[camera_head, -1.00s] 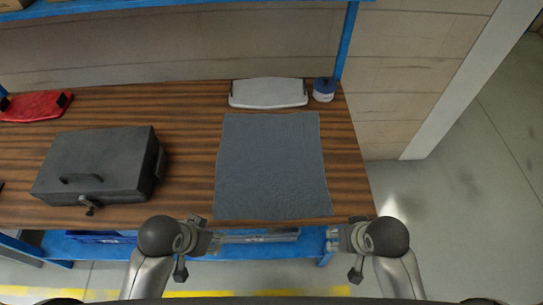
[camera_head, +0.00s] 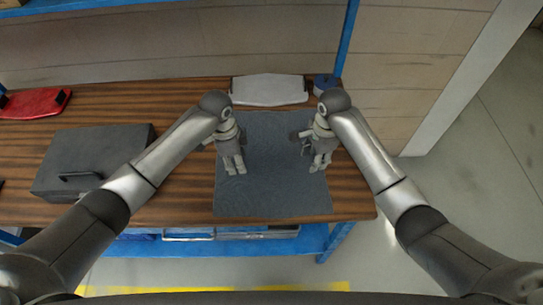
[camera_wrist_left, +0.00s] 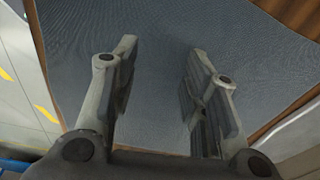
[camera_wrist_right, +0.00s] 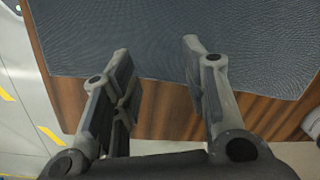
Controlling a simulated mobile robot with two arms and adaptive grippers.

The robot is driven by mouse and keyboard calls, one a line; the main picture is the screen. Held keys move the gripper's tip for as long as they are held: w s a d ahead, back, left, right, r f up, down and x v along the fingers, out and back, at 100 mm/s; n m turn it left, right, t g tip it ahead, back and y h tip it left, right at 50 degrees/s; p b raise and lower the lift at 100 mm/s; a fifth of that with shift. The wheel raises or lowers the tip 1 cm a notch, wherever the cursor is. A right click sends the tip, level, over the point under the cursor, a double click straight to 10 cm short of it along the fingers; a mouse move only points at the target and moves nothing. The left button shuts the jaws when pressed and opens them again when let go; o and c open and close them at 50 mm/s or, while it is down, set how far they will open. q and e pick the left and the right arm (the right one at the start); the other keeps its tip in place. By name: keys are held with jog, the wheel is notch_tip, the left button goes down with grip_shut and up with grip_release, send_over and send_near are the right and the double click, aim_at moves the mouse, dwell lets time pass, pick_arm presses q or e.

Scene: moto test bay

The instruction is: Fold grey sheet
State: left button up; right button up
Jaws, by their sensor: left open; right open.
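The grey sheet (camera_head: 270,187) lies flat and unfolded on the wooden bench. My left gripper (camera_head: 235,168) is over the sheet's left side, pointing down, open and empty. In the left wrist view the grey sheet (camera_wrist_left: 160,60) fills the space between and beyond the open fingers (camera_wrist_left: 160,70). My right gripper (camera_head: 320,163) is over the sheet's right side, open and empty. In the right wrist view the sheet (camera_wrist_right: 130,30) shows with its edge and bare wood near the open fingers (camera_wrist_right: 157,60). Whether the fingertips touch the cloth I cannot tell.
A dark grey case (camera_head: 85,150) stands on the bench (camera_head: 180,100) at left, partly behind my left arm. A red object (camera_head: 32,104) is at the far left. A light grey tray-like object (camera_head: 268,90) and a blue-lidded jar (camera_head: 324,84) stand behind the sheet.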

pick_arm(q)
jog(key=w+a+r+m+y, duration=0.1)
jog(key=w+a+r, duration=0.3)
jog(key=w+a, duration=0.15)
pick_arm(e)
jog(key=w+d+r+m, duration=0.2)
jog(key=w+r+m, duration=0.1)
jog(key=w+m, duration=0.15)
pick_arm(q)
jog(key=shift+d+f, duration=0.2)
jog(key=shift+f, duration=1.85)
jog(key=shift+d+f, duration=0.2)
jog(key=shift+f, duration=1.85)
pick_arm(e)
jog(key=shift+n+h, duration=0.25)
jog(key=shift+h, duration=0.15)
jog(key=shift+w+d+f, duration=0.1)
jog(key=shift+f, duration=1.75)
jog(key=shift+d+f, duration=0.1)
jog(key=shift+f, duration=1.75)
pick_arm(q)
jog(key=shift+f, duration=0.15)
pick_arm(e)
jog(key=shift+f, duration=0.15)
pick_arm(q)
jog(key=shift+f, duration=0.1)
grip_shut()
pick_arm(e)
jog(key=shift+f, duration=0.1)
grip_shut()
